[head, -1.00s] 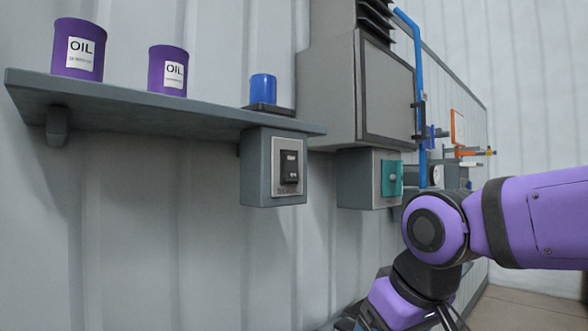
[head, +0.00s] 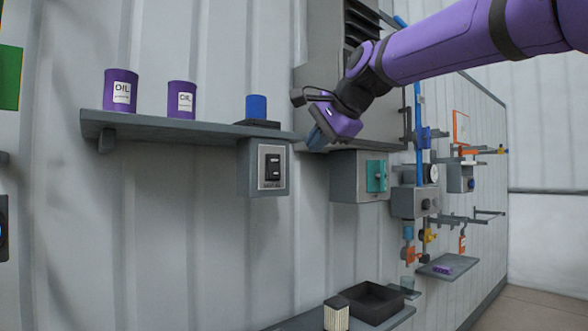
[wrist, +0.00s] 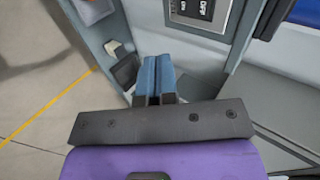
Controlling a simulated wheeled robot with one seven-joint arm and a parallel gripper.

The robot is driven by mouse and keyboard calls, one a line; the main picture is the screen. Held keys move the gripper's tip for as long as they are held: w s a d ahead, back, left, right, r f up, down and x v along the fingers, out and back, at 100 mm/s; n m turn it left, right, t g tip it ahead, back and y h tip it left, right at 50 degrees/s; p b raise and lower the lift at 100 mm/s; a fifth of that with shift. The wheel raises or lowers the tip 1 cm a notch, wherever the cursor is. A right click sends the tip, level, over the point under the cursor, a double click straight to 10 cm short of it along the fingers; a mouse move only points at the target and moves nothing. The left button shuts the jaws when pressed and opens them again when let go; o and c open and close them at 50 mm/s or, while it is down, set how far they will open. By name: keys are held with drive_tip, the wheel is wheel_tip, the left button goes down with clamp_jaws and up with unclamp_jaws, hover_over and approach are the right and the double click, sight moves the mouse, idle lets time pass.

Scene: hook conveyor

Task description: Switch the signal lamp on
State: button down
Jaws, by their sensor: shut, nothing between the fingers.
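A blue signal lamp (head: 257,108) stands on a dark base at the right end of the wall shelf; it looks unlit. Below it a grey box (head: 248,170) carries a black rocker switch (head: 272,167) on a light plate. The switch (wrist: 195,10) also shows at the top edge of the wrist view, with ON and OFF lettering, partly cut off. My gripper (head: 318,140) is beside the shelf's right end, right of and above the switch. In the wrist view its blue fingers (wrist: 157,65) are shut together, empty and apart from the switch.
Two purple oil cans (head: 150,93) stand on the shelf (head: 160,130). A grey box with a teal switch (head: 376,176) and a large grey cabinet (head: 318,85) are to the right. A black tray (head: 372,303) sits low. The wall below the switch box is clear.

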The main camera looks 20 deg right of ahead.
drive_tip(key=shift+w+r+m, duration=0.15)
drive_tip(key=shift+r+m, duration=0.15)
drive_tip(key=shift+r, duration=0.3)
approach(276, 174)
drive_tip(key=shift+x, duration=3.65)
drive_tip(key=shift+f, duration=0.2)
drive_tip(key=shift+f, duration=0.1)
drive_tip(key=shift+w, duration=0.1)
